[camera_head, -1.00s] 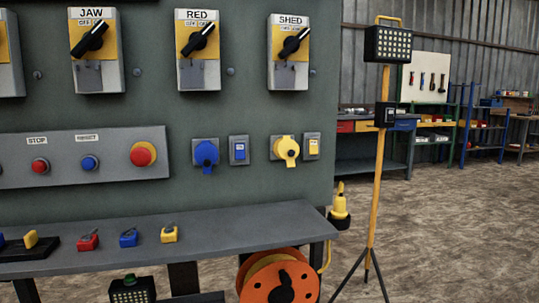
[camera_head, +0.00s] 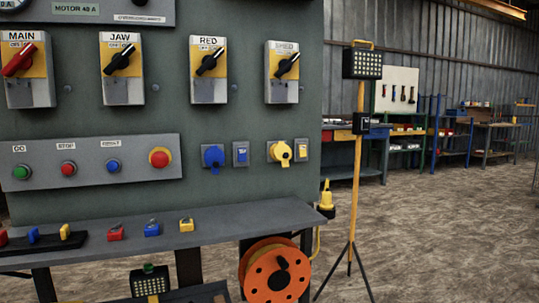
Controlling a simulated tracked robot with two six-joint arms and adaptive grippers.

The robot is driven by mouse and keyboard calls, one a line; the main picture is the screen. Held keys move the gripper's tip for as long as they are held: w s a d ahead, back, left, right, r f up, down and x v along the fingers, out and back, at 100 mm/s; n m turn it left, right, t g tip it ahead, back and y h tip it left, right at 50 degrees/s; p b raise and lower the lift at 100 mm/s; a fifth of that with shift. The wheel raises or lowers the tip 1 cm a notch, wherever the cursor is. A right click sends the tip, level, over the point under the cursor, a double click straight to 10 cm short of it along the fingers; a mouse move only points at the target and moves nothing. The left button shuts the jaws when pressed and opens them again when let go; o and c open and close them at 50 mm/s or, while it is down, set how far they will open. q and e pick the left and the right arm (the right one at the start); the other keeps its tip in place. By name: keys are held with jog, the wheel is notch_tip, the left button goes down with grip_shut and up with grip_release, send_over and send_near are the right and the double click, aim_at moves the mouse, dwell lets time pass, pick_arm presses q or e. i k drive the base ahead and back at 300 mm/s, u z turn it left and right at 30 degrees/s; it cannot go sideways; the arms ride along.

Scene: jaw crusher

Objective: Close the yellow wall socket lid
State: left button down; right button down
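The yellow wall socket (camera_head: 281,152) is on the grey-green panel, right of the blue socket (camera_head: 213,156). Its round yellow lid faces me with a tab hanging at the bottom. At this size I cannot tell whether the lid is fully shut. A small yellow-labelled switch plate (camera_head: 301,151) sits just right of it. Neither of my grippers is in view.
A grey shelf (camera_head: 240,218) with small padlocks juts out below the sockets. An orange cable reel (camera_head: 275,272) stands under it. A yellow plug (camera_head: 326,198) hangs at the panel's right edge. A work light on a tripod (camera_head: 357,150) stands to the right. Open floor lies beyond.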

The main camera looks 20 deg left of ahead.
aim_at(282, 153)
jog(key=u, duration=0.1)
jog(key=i, duration=1)
jog(key=z, duration=0.05)
